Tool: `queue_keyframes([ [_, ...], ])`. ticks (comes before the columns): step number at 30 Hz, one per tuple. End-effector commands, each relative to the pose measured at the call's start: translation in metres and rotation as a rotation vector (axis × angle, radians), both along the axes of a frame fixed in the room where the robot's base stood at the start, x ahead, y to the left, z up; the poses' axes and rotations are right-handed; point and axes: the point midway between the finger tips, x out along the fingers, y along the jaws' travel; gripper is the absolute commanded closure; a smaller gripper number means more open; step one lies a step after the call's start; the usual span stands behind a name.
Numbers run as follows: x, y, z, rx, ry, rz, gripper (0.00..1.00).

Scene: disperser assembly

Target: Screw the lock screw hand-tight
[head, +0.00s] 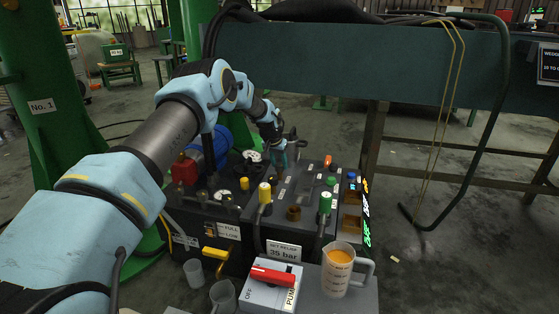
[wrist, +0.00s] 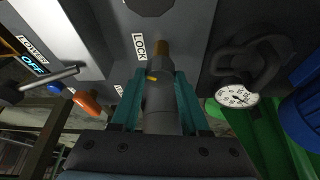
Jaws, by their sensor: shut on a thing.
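My gripper (wrist: 161,80) has teal fingers shut on the lock screw (wrist: 158,105), a grey cylindrical piece with a small yellow mark. Whether the thread is fully seated is hard to tell. In the head view my gripper (head: 279,158) points down over the back of the power unit's top (head: 285,200). The screw is too small and hidden to make out there.
A pressure gauge (wrist: 237,96) stands right of my gripper in the wrist view. An orange-handled lever (wrist: 87,103) is on the left. In the head view, yellow (head: 265,193) and green (head: 325,203) valve caps stand nearer. A jug of orange liquid (head: 338,270) is in front.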

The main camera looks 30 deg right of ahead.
Motion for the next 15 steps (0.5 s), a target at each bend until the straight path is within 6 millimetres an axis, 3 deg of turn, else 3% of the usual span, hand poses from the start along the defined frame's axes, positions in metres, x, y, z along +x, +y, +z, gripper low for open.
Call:
queue_keyframes([
  [13,0.0001,0.0010,-0.0009,0.003,0.000,-0.066,1.00],
  [14,0.0001,0.0010,-0.0009,0.003,0.000,-0.066,0.54],
  [15,0.0001,0.0010,-0.0009,0.003,0.000,-0.066,0.49],
])
